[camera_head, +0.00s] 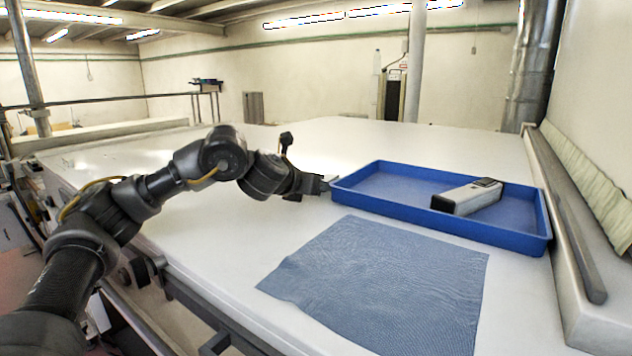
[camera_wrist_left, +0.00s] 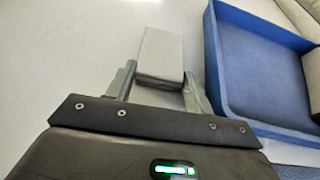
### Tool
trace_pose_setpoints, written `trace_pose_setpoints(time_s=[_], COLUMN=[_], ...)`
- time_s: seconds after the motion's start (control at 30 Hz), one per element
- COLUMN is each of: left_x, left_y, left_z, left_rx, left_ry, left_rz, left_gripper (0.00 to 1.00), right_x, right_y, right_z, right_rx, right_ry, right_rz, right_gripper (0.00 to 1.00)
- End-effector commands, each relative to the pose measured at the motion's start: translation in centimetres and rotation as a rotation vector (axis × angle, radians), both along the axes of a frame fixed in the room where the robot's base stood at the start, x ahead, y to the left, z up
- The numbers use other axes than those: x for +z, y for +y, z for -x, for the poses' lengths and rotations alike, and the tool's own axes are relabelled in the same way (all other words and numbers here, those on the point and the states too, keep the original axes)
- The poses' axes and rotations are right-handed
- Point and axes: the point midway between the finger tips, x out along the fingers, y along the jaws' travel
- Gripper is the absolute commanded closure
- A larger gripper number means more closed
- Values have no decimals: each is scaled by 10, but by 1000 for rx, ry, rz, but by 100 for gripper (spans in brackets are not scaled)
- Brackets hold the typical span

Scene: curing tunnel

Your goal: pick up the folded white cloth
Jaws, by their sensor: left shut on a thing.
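The folded white cloth (camera_wrist_left: 161,50) shows in the left wrist view as a small pale block between the two fingers. My left gripper (camera_wrist_left: 159,74) is shut on its near end, with one finger on each side. In the head view my left gripper (camera_head: 323,184) is at the left end of the blue tray, and the cloth is mostly hidden or too small to make out there. I cannot tell whether the cloth touches the table. My right gripper is in neither view.
The blue tray (camera_head: 440,223) stands on the white table, just right of the cloth in the wrist view. It holds a white box with dark ends (camera_head: 467,197). A blue-grey mat (camera_head: 385,285) lies flat in front. The table behind is clear. A grey bar (camera_head: 570,220) runs along the right.

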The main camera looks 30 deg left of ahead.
Motion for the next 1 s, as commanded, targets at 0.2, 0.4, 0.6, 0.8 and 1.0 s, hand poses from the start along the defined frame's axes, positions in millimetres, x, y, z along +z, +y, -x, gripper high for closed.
trace_pose_setpoints(time_s=[0.2, 0.4, 0.6, 0.8, 1.0], left_x=[7, 36, 84, 120, 134], left_y=[-1, -1, -13, -32, -41], left_z=[0, 0, 30, 78, 113], left_rx=[-1, -1, -6, -11, -4], left_ry=[-1, -2, -4, -6, -5], left_rz=[1, 1, -4, -9, -8], left_gripper=[70, 70, 70, 70, 70], right_x=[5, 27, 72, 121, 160], right_y=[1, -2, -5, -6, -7], right_z=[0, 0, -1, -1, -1], right_rx=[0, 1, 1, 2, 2], right_ry=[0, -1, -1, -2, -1], right_rz=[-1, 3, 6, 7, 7], right_gripper=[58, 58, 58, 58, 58])
